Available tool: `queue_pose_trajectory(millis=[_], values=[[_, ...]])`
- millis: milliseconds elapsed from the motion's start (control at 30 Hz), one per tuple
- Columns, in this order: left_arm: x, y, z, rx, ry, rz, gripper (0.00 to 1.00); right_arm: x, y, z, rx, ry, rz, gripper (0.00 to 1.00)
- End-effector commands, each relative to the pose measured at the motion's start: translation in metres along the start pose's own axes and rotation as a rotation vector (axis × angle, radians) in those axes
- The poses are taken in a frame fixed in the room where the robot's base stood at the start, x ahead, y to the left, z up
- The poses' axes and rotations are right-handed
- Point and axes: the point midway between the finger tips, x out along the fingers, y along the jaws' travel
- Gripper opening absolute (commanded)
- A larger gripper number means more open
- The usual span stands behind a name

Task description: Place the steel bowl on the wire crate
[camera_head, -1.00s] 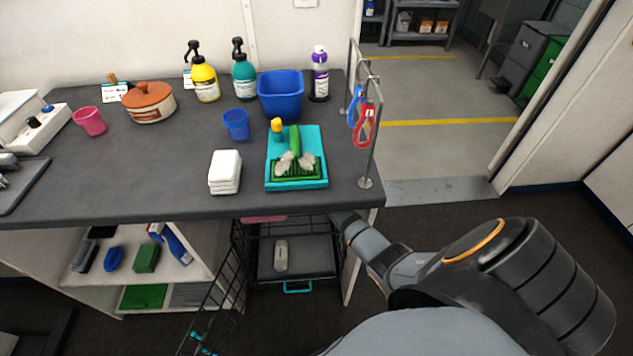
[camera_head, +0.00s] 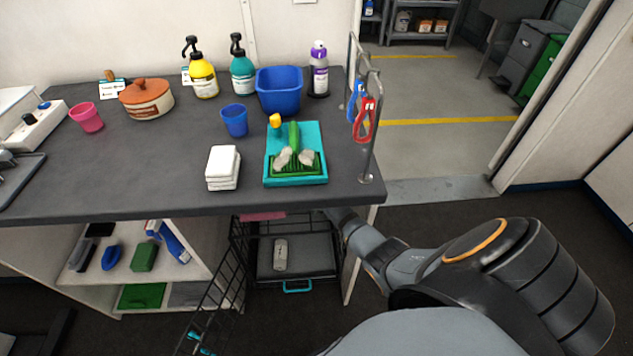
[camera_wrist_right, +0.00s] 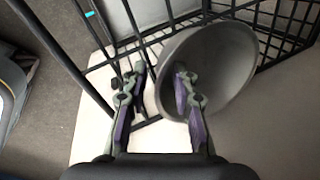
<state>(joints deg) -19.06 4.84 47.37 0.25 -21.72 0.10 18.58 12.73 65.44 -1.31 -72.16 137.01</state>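The grey steel bowl (camera_wrist_right: 232,62) shows in the right wrist view, beside black wire bars. My right gripper (camera_wrist_right: 160,68) is at its left rim: one finger is outside the bowl and the other overlaps its inside. The fingers stand apart, with a visible gap beside the rim. The head view does not show the bowl or my right gripper; my right arm reaches under the table's right end there. The black wire crate (camera_head: 240,262) is under the table, its wire door swung out to the front left. My left gripper is not in view.
The grey table (camera_head: 110,190) holds a teal tray (camera_head: 268,170), white folded cloths (camera_head: 222,167), cups, bottles and a blue tub (camera_head: 280,90). A metal rail (camera_head: 368,150) with leashes stands at its right edge. Open shelves (camera_head: 130,265) are left of the crate.

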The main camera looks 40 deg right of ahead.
Motion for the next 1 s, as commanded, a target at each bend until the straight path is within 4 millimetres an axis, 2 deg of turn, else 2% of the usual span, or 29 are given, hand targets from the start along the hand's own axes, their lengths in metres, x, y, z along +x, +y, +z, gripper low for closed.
queue_pose_trajectory(millis=[267,367,467,500,600,800,1000], values=[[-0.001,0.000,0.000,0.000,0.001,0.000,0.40,-0.003,-0.001,0.000,0.000,-0.001,-0.001,0.28],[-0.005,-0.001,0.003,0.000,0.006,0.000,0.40,-0.016,-0.002,0.001,0.000,-0.002,-0.002,0.28],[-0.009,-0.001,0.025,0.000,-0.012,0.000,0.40,-0.040,-0.003,0.001,0.000,-0.003,-0.002,0.28],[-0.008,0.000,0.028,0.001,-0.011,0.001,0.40,-0.039,0.013,0.000,-0.003,-0.001,0.004,0.28],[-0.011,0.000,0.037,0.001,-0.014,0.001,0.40,-0.048,0.041,0.001,-0.001,-0.002,0.006,0.28],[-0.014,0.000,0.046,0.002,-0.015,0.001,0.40,-0.062,0.088,0.002,0.001,-0.002,0.005,0.28],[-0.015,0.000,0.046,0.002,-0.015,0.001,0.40,-0.069,0.111,0.003,0.001,-0.001,0.002,0.28]])
